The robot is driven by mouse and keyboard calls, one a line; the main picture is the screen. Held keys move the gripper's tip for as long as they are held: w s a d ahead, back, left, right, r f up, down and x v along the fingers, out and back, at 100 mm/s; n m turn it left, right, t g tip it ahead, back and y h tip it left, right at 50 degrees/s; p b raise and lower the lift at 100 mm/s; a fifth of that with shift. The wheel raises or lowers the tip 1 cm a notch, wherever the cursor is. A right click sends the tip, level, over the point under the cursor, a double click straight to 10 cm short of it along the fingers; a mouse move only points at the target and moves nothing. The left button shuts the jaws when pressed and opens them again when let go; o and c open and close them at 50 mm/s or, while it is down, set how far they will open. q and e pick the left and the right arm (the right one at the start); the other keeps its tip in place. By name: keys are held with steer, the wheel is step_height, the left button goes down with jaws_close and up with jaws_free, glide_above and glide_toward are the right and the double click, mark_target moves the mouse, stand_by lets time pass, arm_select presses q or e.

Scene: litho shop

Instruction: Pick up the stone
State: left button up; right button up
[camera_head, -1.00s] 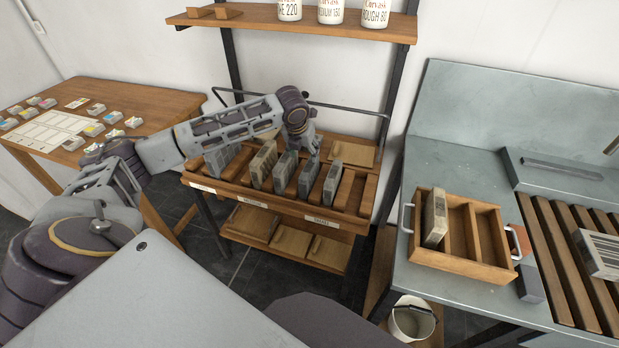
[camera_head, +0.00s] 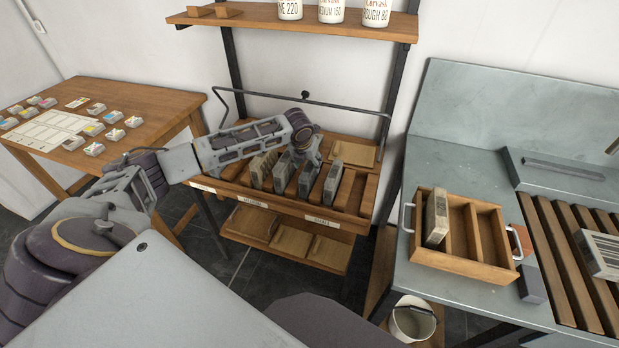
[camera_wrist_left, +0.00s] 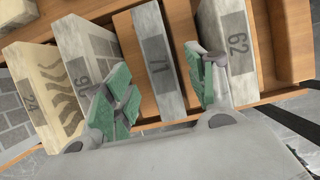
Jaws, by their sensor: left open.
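Several grey stones stand upright in the slots of a wooden rack, among them one stone (camera_head: 332,183) at the right of the row. My left gripper (camera_wrist_left: 163,78) is open, with green-padded fingers. In the left wrist view, a stone marked like 71 (camera_wrist_left: 160,55) lies between the two fingers, with gaps showing beside it. A stone marked like 62 (camera_wrist_left: 232,50) is right of the right finger. Two patterned stones, one of them dark-striped (camera_wrist_left: 38,85), stand to the left. In the head view the fingertips are mostly hidden behind my wrist and the stones.
The rack (camera_head: 318,217) has empty slots at its right end. A metal rail (camera_head: 345,107) runs behind it, and a shelf with jars (camera_head: 330,12) hangs above. A wooden tray (camera_head: 450,262) holding one stone (camera_head: 436,215) sits on the metal bench at the right.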

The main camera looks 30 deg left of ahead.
mark_target(309, 167)
arm_select(q)
steer(key=shift+x, duration=1.8)
steer(key=shift+w+f, duration=0.15)
steer(key=shift+f, duration=0.45)
steer(key=shift+w+f, duration=0.1)
steer(key=shift+f, duration=0.1)
arm_select(e)
steer(key=shift+d, duration=0.1)
steer(key=shift+s, duration=0.15)
